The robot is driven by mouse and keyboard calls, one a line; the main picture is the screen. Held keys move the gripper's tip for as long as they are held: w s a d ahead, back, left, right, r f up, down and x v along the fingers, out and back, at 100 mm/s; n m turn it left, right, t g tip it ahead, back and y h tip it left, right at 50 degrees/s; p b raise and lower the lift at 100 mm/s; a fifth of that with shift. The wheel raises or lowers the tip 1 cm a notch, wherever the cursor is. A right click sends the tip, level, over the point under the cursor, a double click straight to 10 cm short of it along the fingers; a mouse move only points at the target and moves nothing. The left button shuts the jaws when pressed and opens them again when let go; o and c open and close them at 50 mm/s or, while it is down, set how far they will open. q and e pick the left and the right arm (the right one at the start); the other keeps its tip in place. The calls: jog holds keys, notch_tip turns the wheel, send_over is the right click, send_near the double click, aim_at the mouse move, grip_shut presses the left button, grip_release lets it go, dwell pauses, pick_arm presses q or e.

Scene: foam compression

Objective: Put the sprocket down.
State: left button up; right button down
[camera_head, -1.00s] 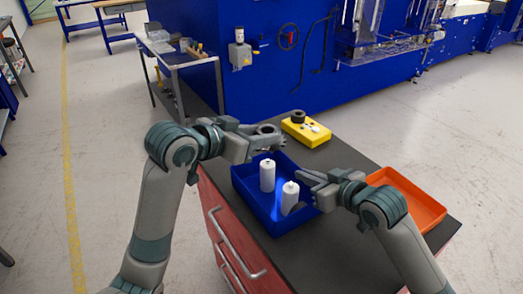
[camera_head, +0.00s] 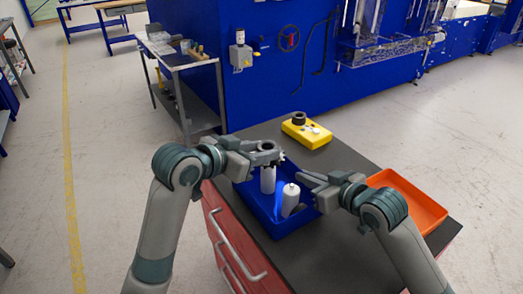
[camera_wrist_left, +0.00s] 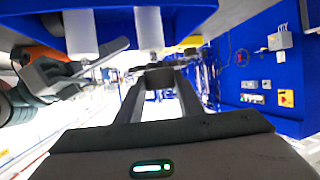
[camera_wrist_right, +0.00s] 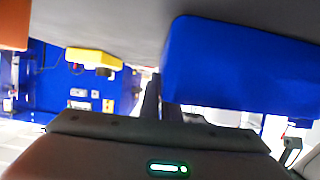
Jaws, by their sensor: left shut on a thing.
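My left gripper (camera_head: 262,154) is shut on a grey toothed sprocket (camera_head: 267,147), held level. In the head view the sprocket covers the top of the left white cylinder (camera_head: 268,181) in the blue bin (camera_head: 250,203). I cannot tell whether it touches that cylinder. In the left wrist view the sprocket (camera_wrist_left: 160,66) shows edge-on between the fingertips. A second white cylinder (camera_head: 291,197) stands in the bin to the right, its top bare. My right gripper (camera_head: 308,183) is over the bin's right side, beside that cylinder. I cannot tell whether its fingers are apart.
The blue bin stands on a dark worktop (camera_head: 330,235) over red drawers. A yellow block (camera_head: 305,134) with a dark ring (camera_head: 299,117) is behind it. An orange tray (camera_head: 412,202) is at the right. Bare worktop lies in front of the bin.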

pick_arm(q)
jog(key=shift+f, duration=0.55)
jog(key=o, duration=1.3)
jog(key=shift+r, duration=0.45)
jog(key=shift+s+a+r, duration=0.15)
jog(key=shift+a+r, duration=0.05)
jog(key=shift+r, duration=0.05)
jog(key=v, duration=1.1)
jog(key=shift+s+a, duration=0.1)
jog(key=shift+s, duration=0.15)
jog(key=shift+o, duration=0.4)
